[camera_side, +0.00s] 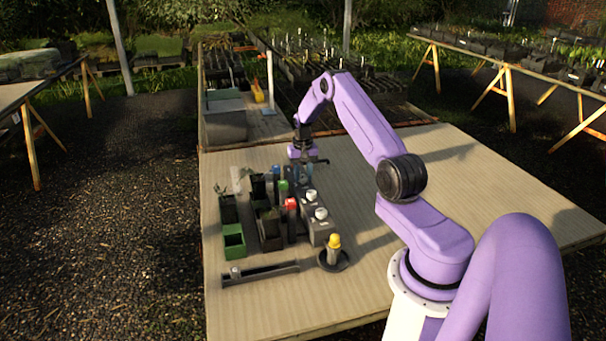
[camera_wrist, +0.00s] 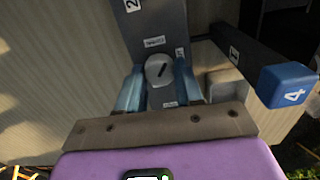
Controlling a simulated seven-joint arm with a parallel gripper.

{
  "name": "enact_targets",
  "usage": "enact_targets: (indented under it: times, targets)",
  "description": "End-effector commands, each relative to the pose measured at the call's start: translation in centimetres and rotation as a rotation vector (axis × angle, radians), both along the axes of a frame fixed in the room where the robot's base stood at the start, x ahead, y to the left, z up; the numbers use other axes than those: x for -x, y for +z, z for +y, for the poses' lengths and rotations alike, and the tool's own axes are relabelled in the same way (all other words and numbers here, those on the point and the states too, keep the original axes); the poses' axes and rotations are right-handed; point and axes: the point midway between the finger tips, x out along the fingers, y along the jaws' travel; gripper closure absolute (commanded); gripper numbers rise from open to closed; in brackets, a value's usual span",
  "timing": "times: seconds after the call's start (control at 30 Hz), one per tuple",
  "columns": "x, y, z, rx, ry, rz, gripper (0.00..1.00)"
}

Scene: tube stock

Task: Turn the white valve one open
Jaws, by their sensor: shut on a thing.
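The white valve knob (camera_wrist: 159,70) is a round grey-white disc with a dark slanted pointer line, on a dark grey panel (camera_wrist: 155,22). My gripper (camera_wrist: 157,84) has one blue finger on each side of it and is shut on it. A small label plate lies just beyond the knob, and a "2" shows farther along the panel. In the side view my gripper (camera_side: 303,174) is at the far end of the grey valve block (camera_side: 318,231). Two other white knobs (camera_side: 320,213) stand nearer the camera; the held knob is mostly hidden there.
A blue cap marked 4 (camera_wrist: 288,86) stands close to the right of my gripper. Left of the block are a red-capped post (camera_side: 290,204) and a green box (camera_side: 234,242). A yellow-topped piece (camera_side: 334,242) stands in front. The table's right side is clear.

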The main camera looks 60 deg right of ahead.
Motion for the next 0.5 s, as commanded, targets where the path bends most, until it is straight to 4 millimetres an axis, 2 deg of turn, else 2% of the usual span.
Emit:
enact_targets:
  times: [0.5]
  targets:
    - [-0.05, 0.08, 0.06, -0.001, 0.449, 0.001, 0.95]
